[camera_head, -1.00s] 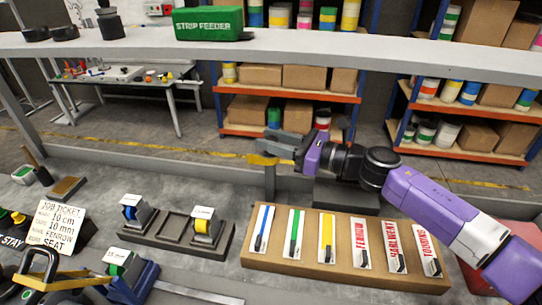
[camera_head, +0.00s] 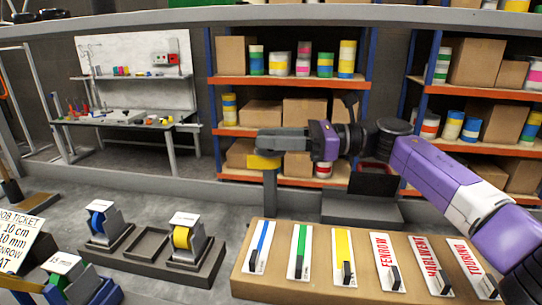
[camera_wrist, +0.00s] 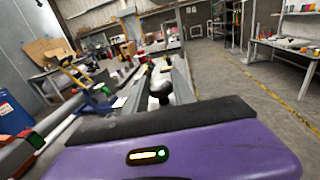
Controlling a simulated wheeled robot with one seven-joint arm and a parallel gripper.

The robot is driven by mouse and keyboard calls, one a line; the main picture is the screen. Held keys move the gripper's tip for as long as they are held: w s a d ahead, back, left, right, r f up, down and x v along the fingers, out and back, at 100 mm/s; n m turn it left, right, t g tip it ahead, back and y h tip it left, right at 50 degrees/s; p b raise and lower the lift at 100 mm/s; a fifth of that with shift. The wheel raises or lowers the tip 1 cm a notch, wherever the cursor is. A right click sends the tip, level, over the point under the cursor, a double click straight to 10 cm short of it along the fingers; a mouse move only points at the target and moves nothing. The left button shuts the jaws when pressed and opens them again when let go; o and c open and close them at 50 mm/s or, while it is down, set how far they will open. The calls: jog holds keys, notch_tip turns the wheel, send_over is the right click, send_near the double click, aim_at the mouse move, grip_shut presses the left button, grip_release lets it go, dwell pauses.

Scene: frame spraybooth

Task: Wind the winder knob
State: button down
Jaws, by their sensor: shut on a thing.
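The winder shows as a yellow piece (camera_head: 264,162) on top of a grey post (camera_head: 270,195), behind the sample board. My gripper (camera_head: 268,142) reaches in from the right, fingers pointing left, just above the yellow piece. In the wrist view a round black knob (camera_wrist: 161,90) sits between the grey fingers, and my gripper (camera_wrist: 158,84) is shut on it. The head view hides the knob behind the fingers.
A cardboard-coloured board (camera_head: 250,285) with coloured strips and name cards stands in front, below my arm. A dark tray (camera_head: 150,244) with tape dispensers is left of it. A job ticket (camera_head: 18,240) stands far left. A grey rail (camera_head: 120,180) runs behind.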

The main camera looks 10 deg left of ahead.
jog(key=shift+a+r+n+g+b, duration=0.15)
jog(key=shift+n+g+b, duration=0.3)
jog(key=shift+b, duration=0.45)
jog(key=c, duration=1.1)
grip_release()
jog(key=w+d, duration=0.1)
jog(key=d, duration=0.6)
jog(key=shift+d, duration=0.4)
jog(key=shift+w+g, duration=0.1)
jog(key=shift+g, duration=0.15)
